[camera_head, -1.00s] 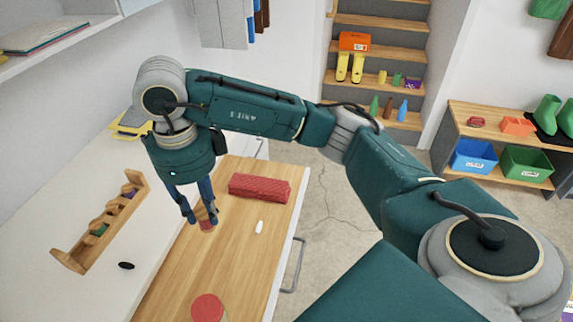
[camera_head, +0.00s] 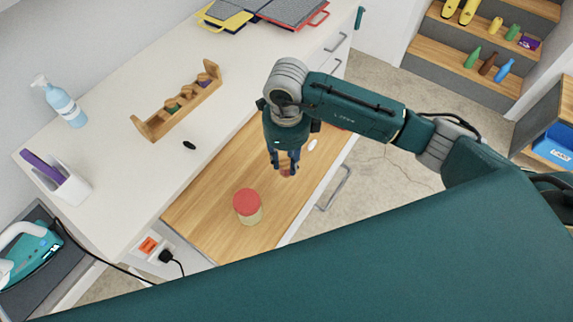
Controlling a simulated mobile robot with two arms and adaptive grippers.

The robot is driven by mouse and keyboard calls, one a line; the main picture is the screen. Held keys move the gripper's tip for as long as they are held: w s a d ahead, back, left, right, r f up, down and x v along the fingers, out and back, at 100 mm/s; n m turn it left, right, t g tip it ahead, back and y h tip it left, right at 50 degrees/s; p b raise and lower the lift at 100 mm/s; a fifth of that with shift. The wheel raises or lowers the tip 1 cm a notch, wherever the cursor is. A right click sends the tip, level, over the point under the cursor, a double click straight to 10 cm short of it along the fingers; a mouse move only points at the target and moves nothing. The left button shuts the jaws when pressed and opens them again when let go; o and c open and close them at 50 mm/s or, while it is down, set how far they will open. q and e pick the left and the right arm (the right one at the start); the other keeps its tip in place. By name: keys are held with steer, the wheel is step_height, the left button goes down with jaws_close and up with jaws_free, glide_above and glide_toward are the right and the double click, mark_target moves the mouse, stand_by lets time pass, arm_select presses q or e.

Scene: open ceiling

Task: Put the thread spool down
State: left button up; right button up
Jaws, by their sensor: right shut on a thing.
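My right gripper (camera_head: 288,170) points down over the wooden work surface (camera_head: 220,190) and is shut on the thread spool (camera_head: 286,172), a small reddish-brown piece mostly hidden between the fingers. I cannot tell whether the spool touches the wood. A wooden spool rack (camera_head: 155,127) with several coloured spools stands on the white counter, left of and behind my gripper. My left gripper is not in view.
A tin with a red lid (camera_head: 247,201) stands left of and in front of my gripper. A small white object (camera_head: 312,144) lies just right of it.

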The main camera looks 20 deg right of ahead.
mark_target(286, 170)
steer(key=shift+f, duration=0.3)
step_height(286, 170, down, 4)
steer(key=shift+f+p, duration=0.1)
steer(key=shift+p, duration=0.5)
steer(key=shift+f, duration=0.15)
steer(key=o, duration=0.9)
